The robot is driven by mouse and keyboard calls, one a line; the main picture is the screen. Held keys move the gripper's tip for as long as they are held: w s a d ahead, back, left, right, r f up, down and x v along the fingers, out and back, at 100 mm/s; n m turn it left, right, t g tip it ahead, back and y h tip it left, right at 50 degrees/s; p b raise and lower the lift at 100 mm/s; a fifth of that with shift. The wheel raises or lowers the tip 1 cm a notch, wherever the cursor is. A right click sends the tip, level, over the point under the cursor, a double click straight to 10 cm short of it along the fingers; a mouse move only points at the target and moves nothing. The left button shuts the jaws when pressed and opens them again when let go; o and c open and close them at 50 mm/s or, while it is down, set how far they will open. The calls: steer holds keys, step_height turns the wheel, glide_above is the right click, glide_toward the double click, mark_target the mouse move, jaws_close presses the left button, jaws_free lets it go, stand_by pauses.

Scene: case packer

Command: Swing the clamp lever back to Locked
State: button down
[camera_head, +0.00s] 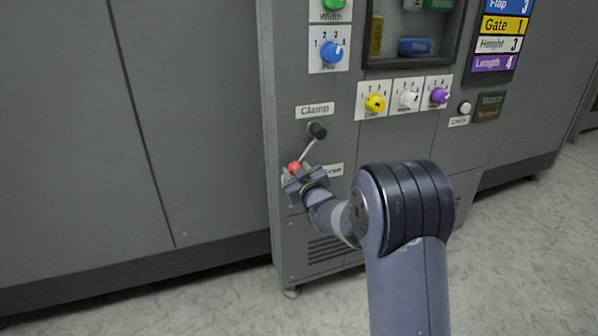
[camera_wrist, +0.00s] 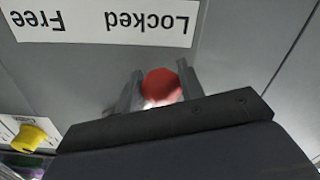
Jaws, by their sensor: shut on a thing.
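The clamp lever (camera_head: 308,150) hangs from a dark pivot (camera_head: 317,130) below the "Clamp" label (camera_head: 315,110). It slants down and to the left. Its red ball knob (camera_head: 295,167) is at the lower end and also shows in the wrist view (camera_wrist: 161,86). My gripper (camera_head: 297,173) is shut on the knob, with a finger on each side of it in the wrist view (camera_wrist: 160,90). A white "Locked / Free" label (camera_wrist: 105,22) appears upside down there, with the knob near the word "Locked". In the head view my gripper hides the "Locked" part.
Above the lever are a blue dial (camera_head: 332,52) and a green dial. A yellow dial (camera_head: 375,103), a white dial (camera_head: 408,100) and a purple dial (camera_head: 439,96) sit to the right. The grey panel left of the lever is bare.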

steer(key=shift+a+r, duration=0.15)
steer(key=shift+r, duration=0.25)
steer(key=c, duration=0.9)
jaws_free()
steer(key=shift+f, duration=0.1)
steer(key=shift+s, duration=0.15)
steer(key=p+v, duration=0.2)
steer(key=v, duration=0.8)
steer(key=shift+s, duration=0.2)
